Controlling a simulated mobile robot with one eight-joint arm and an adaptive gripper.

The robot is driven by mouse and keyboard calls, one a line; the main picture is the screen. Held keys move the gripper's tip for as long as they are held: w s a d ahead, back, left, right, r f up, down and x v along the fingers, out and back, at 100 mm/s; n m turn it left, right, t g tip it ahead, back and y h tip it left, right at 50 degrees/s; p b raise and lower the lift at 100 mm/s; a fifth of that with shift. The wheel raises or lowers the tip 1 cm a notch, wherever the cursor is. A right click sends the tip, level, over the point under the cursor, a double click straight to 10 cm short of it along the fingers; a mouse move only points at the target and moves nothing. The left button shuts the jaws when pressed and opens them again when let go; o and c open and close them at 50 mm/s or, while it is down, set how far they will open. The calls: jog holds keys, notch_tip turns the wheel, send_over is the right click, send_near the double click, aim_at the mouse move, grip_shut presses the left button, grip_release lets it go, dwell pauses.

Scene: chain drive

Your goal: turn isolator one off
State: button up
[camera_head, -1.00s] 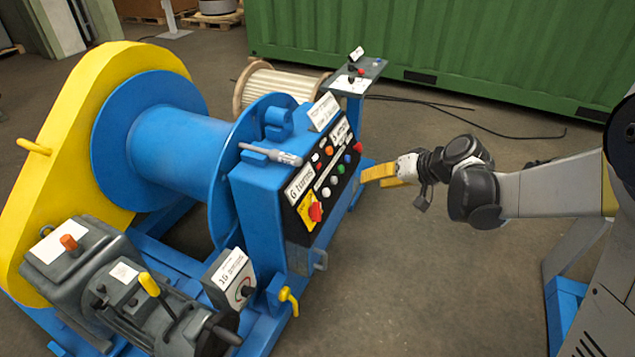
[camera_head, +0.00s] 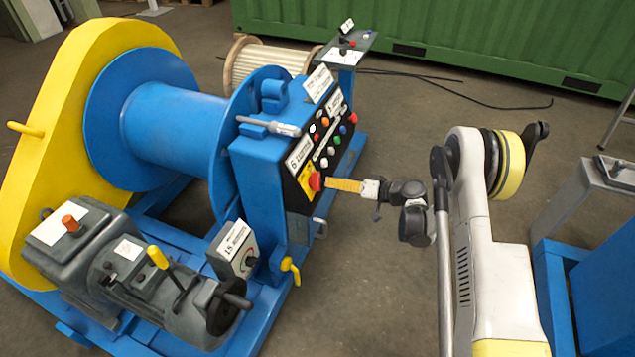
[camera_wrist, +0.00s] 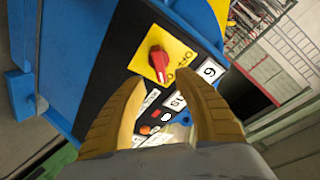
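A red rotary switch (camera_head: 315,181) on a yellow plate sits at the near end of the black panel on the blue machine. In the wrist view the red knob (camera_wrist: 158,62) lies just beyond and between my fingertips, on its yellow plate (camera_wrist: 178,50) with small lettering. I cannot tell for certain that this is isolator one. My gripper (camera_head: 328,183) has yellow fingers pointing at the switch from the right. The wrist view shows my gripper (camera_wrist: 160,80) open, with nothing between its fingers and the knob apparently not touched.
Several coloured buttons and white labels fill the rest of the panel (camera_head: 326,141). A blue drum (camera_head: 170,145) is at the left.

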aim_at(320, 180)
jog(key=b+x, duration=0.2)
jog(key=x, duration=0.5)
grip_shut()
